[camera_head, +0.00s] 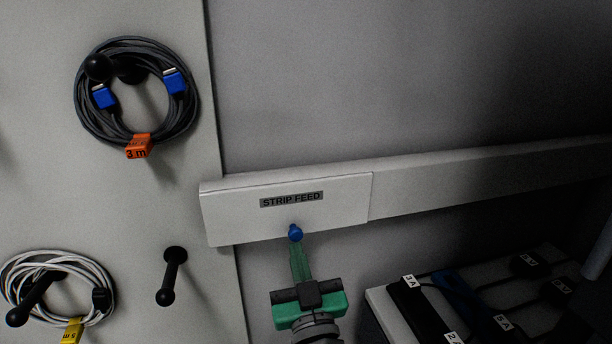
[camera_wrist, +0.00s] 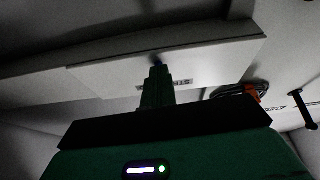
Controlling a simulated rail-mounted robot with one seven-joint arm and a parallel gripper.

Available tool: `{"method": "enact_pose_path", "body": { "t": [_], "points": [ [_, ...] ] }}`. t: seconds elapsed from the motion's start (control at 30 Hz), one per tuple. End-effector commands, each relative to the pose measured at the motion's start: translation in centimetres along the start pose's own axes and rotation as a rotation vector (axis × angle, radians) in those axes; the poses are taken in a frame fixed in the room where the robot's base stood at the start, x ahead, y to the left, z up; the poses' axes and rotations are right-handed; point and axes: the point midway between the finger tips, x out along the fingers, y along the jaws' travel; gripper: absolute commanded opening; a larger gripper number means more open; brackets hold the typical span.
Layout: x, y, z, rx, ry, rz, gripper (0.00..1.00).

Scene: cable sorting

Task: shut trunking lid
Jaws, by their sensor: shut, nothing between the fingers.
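The trunking lid (camera_head: 340,192) is a pale panel labelled STRIP FEED on the left end of the wall trunking (camera_head: 480,172). It lies in line with the trunking front, with a seam at its right end. A blue knob (camera_head: 295,232) sits at its lower edge, below the label. My green gripper (camera_head: 296,244) is shut and empty, with its fingertips at the knob. I cannot tell whether they touch it. In the wrist view the fingers (camera_wrist: 157,72) point up at the lid (camera_wrist: 205,62) and hide part of the label.
A pegboard on the left holds a grey cable coil (camera_head: 82,112) with an orange tag, a white coil (camera_head: 98,272) with a yellow tag, and a bare black peg (camera_head: 171,275). A bench with labelled black adapters (camera_head: 412,305) stands at lower right. The wall above the trunking is clear.

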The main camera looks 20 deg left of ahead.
Motion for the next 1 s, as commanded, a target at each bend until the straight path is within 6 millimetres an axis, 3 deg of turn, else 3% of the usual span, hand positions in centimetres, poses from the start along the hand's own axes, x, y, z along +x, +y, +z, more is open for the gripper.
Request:
{"method": "enact_pose_path", "body": {
  "t": [0.33,0.83,1.0],
  "points": [
    [0.3,-0.2,0.9,0.002,-0.011,-0.005,0.00],
    [0.3,-0.1,0.5,0.001,-0.005,-0.002,0.00],
    [-1.3,-0.3,0.1,0.002,-0.006,-0.004,0.00]
  ]
}}
